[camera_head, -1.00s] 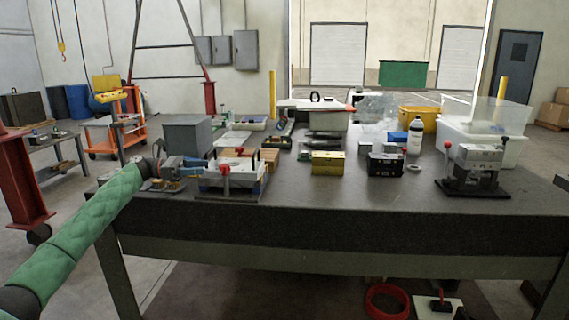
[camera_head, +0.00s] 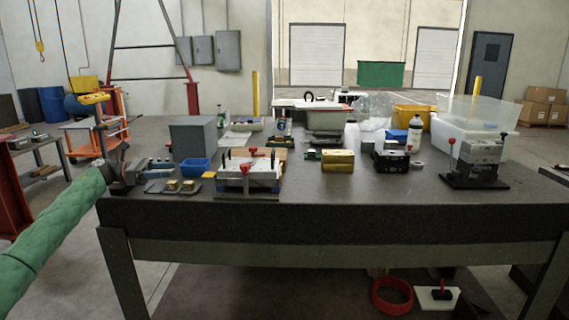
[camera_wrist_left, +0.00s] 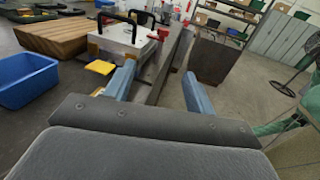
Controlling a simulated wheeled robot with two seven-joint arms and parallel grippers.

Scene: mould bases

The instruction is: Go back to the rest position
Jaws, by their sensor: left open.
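My left gripper (camera_head: 160,172) is at the left end of the dark table, its green-sleeved arm coming in from the left. It is open, and in the left wrist view (camera_wrist_left: 158,78) its two blue fingers stand apart with nothing between them. In the head view it is left of the white clamping fixture (camera_head: 237,177) with red-knobbed clamps, and apart from it. The fixture also shows beyond the fingers in the left wrist view (camera_wrist_left: 118,38). Two small brass-coloured pieces (camera_head: 180,185) sit on a dark plate near the gripper. My right gripper is not in view.
A blue bin (camera_head: 194,169) and a grey box (camera_head: 192,138) stand near the gripper. A gold block (camera_head: 338,161), a black block (camera_head: 391,162) and a second fixture (camera_head: 480,160) are farther right. The table's front middle is clear.

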